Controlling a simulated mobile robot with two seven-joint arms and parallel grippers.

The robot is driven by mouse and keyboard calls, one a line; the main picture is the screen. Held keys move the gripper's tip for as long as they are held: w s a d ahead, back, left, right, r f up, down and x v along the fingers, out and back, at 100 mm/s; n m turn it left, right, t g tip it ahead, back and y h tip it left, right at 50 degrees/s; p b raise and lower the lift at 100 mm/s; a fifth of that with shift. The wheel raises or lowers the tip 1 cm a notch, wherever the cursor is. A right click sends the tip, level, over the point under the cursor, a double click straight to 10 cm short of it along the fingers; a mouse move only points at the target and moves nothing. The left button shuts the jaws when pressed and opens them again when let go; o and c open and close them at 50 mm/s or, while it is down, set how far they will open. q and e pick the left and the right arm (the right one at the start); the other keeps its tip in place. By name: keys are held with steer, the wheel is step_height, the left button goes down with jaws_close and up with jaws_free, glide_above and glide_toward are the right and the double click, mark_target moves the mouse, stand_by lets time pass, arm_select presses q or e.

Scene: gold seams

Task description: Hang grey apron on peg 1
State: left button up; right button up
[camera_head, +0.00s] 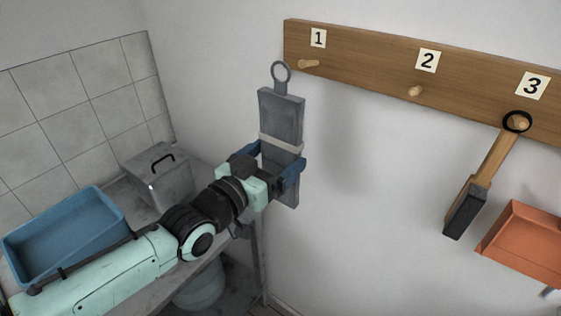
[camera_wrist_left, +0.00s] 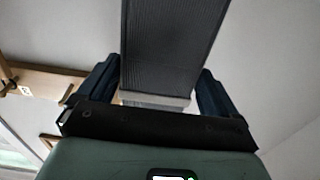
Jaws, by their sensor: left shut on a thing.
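The grey apron (camera_head: 281,115) is a folded upright slab with a pale band and a grey ring (camera_head: 281,71) on top. My left gripper (camera_head: 275,168) is shut on its lower part, a finger on each side. The ring is just left of peg 1 (camera_head: 309,64), level with it or slightly lower, and appears apart from it. In the left wrist view the apron (camera_wrist_left: 172,45) rises between the fingers of my left gripper (camera_wrist_left: 160,95). The apron hides part of the wall. My right gripper is not in view.
The wooden rail (camera_head: 370,62) also has an empty peg 2 (camera_head: 415,91). A brush (camera_head: 468,203) hangs by a black loop on peg 3 (camera_head: 522,124). An orange dustpan (camera_head: 527,240) is at the right. A blue tray (camera_head: 66,236) and a grey lidded box (camera_head: 160,178) stand at the left.

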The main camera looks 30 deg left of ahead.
arm_select(q)
steer(key=shift+r, duration=0.2)
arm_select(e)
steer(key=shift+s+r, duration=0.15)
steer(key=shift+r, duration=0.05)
arm_select(q)
steer(key=shift+w, duration=0.25)
steer(key=shift+w+d+f+p, duration=0.1)
steer(key=shift+w+p, duration=0.35)
steer(key=shift+w, duration=0.45)
steer(key=shift+w+d+f+p, duration=0.1)
steer(key=shift+w+p, duration=0.35)
steer(key=shift+w, duration=0.45)
steer(key=w, duration=0.2)
steer(key=w+f, duration=0.1)
steer(key=w, duration=0.2)
steer(key=shift+w+d+f, duration=0.1)
steer(key=shift+d+f, duration=0.05)
steer(key=shift+f, duration=0.05)
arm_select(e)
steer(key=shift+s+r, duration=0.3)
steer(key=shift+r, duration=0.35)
